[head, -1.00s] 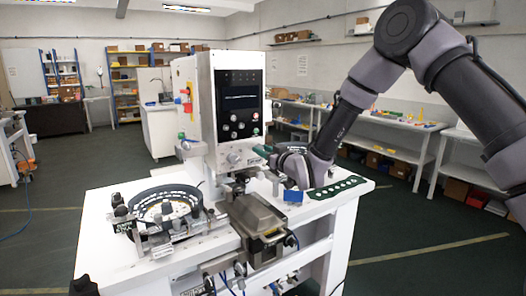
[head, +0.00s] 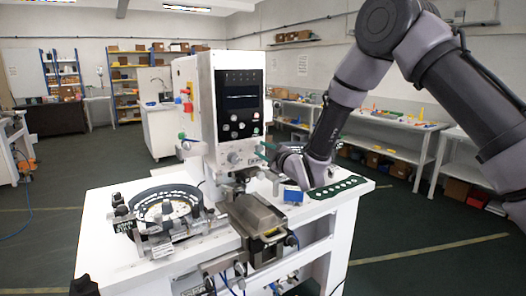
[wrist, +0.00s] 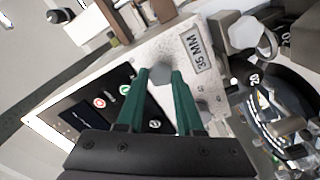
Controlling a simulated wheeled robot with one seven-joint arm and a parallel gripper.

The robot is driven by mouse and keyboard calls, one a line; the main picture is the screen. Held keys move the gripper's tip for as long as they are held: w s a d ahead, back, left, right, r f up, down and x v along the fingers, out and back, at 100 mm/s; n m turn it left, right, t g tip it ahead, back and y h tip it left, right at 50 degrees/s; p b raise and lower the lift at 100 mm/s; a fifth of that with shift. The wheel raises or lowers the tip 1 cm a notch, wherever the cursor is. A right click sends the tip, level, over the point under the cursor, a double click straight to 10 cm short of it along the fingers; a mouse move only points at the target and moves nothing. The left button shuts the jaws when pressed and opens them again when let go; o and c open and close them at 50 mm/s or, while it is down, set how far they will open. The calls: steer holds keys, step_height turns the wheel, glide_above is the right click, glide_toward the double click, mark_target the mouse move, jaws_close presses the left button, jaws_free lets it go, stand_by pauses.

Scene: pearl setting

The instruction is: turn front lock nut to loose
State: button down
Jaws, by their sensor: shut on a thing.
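In the wrist view, a grey hex nut (wrist: 159,72) sits on a pale speckled plate beside a label reading "35 MM" (wrist: 196,50). The two green fingers of my gripper (wrist: 160,76) are closed on this nut, one on each side. I cannot tell from the view whether it is the front lock nut or how tight it is. A second, larger grey hex head (wrist: 246,32) stands to the right, apart from the fingers. In the head view my gripper (head: 268,155) is at the right side of the upright machine (head: 229,78), and the nut is hidden.
The machine's panel with buttons (wrist: 109,93) lies left of the fingers. A round dial ring (head: 168,200) and a metal block (head: 257,213) stand on the white bench (head: 107,258). A blue block (head: 293,194) and a green strip with holes (head: 337,187) lie below my wrist.

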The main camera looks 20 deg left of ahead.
steer(key=n, duration=0.4)
steer(key=shift+f+n, duration=0.1)
steer(key=shift+n, duration=0.2)
steer(key=n, duration=0.5)
steer(key=shift+s+n, duration=0.1)
steer(key=shift+n, duration=0.2)
steer(key=n, duration=0.4)
steer(key=shift+f, duration=0.1)
steer(key=n, duration=0.4)
steer(key=shift+n, duration=0.6)
steer(key=c, duration=0.5)
jaws_free()
steer(key=shift+c, duration=0.2)
